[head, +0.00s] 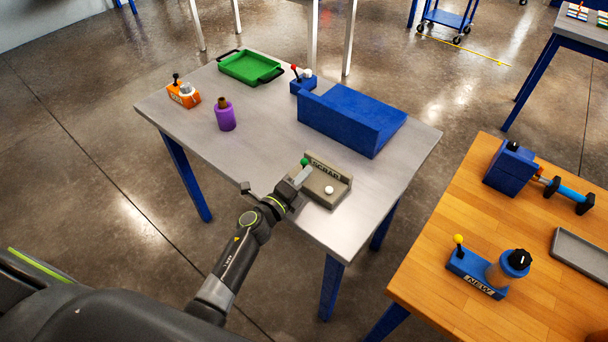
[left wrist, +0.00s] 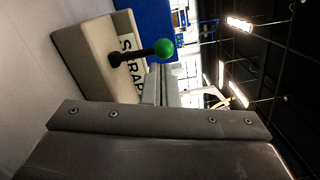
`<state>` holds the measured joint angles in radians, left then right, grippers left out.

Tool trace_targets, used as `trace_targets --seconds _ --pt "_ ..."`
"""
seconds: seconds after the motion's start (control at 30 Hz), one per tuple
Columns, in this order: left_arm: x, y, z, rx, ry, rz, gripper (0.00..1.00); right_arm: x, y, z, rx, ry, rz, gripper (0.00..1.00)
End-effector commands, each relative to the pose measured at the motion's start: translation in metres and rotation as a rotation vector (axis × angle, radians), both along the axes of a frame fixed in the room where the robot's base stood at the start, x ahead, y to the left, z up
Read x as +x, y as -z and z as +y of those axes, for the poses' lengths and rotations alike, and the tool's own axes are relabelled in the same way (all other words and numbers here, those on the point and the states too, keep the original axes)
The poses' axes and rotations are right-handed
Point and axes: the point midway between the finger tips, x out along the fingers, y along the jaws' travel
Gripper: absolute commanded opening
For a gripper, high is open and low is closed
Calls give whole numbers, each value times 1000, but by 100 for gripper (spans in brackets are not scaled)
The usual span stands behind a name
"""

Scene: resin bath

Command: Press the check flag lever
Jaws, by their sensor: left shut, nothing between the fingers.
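A lever with a green ball (head: 304,162) and a dark stem stands at the beige SCRAP tray (head: 338,196), near the front of the grey table. In the left wrist view the green ball (left wrist: 164,47) stands out on its black stem beside the SCRAP lettering. My left gripper (head: 303,176) is shut and empty, its tip close to the green ball. I cannot tell whether they touch. Other levers are a red-balled one (head: 294,68) on a small blue box and a black-knobbed one (head: 176,77) on an orange base. No flag label is readable.
A white ball (head: 329,190) lies in the SCRAP tray. A blue sloped block (head: 350,118), a purple bottle (head: 225,116) and a green tray (head: 250,67) are on the grey table. A yellow-balled lever (head: 458,240) stands on the wooden table.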

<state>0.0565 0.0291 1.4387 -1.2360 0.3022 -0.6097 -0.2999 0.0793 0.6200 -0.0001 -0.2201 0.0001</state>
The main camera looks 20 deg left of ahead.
Motion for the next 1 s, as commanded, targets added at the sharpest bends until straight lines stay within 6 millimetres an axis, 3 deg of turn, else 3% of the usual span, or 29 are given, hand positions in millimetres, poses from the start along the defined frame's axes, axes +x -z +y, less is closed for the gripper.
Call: trace_targets --seconds 0.57,1.0 --pt "2 -4 5 -101 0 37 0 0 -12 3 3 1 0 80" --pt "6 -8 17 -338 0 124 0 0 -34 -2 -3 -1 0 80"
